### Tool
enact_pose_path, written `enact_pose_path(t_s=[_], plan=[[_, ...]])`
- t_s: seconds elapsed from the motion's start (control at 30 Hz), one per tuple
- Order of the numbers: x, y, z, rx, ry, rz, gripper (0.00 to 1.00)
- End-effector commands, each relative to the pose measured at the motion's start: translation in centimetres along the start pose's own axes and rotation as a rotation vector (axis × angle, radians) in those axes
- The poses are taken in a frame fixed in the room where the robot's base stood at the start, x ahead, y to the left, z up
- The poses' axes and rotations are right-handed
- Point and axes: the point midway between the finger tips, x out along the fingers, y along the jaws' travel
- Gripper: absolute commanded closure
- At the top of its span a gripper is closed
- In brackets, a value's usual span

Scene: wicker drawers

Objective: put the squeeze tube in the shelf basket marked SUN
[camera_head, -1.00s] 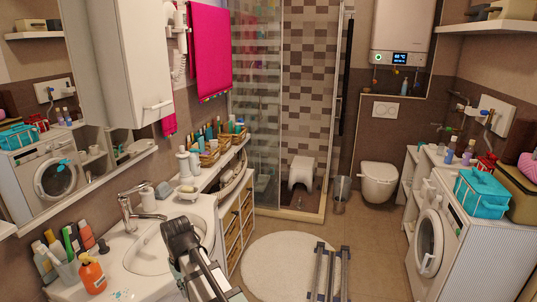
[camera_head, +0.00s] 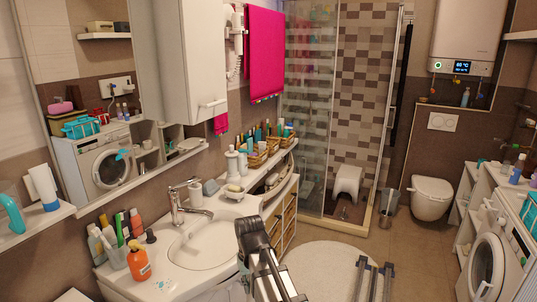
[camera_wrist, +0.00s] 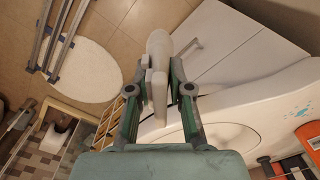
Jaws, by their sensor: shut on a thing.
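My gripper (camera_wrist: 160,88) is shut on a pale squeeze tube (camera_wrist: 158,62) in the wrist view. The tube sticks out beyond the fingertips. In the head view my gripper (camera_head: 254,240) is in front of the right side of the washbasin, and I cannot make out the tube there. Small wicker baskets (camera_head: 257,158) filled with bottles stand in a row on the shelf top beyond the basin. No SUN mark can be read on any of them at this size.
The washbasin (camera_head: 196,246) has a tap (camera_head: 177,205) and an orange pump bottle (camera_head: 138,262) at its left. Wicker drawers (camera_head: 290,218) sit below the shelf top. The washing machine (camera_head: 490,262) is at right.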

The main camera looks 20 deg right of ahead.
Motion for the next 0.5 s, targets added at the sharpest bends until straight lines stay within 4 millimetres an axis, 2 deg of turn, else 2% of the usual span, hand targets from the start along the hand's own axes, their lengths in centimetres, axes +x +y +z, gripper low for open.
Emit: enact_pose_path(t_s=[0.2, 0.5], plan=[[-2.8, 0.0, 0.0, 0.0, 0.0, 0.0, 1.0], [-5.5, 0.0, 0.0, 0.0, 0.0, 0.0, 1.0]])
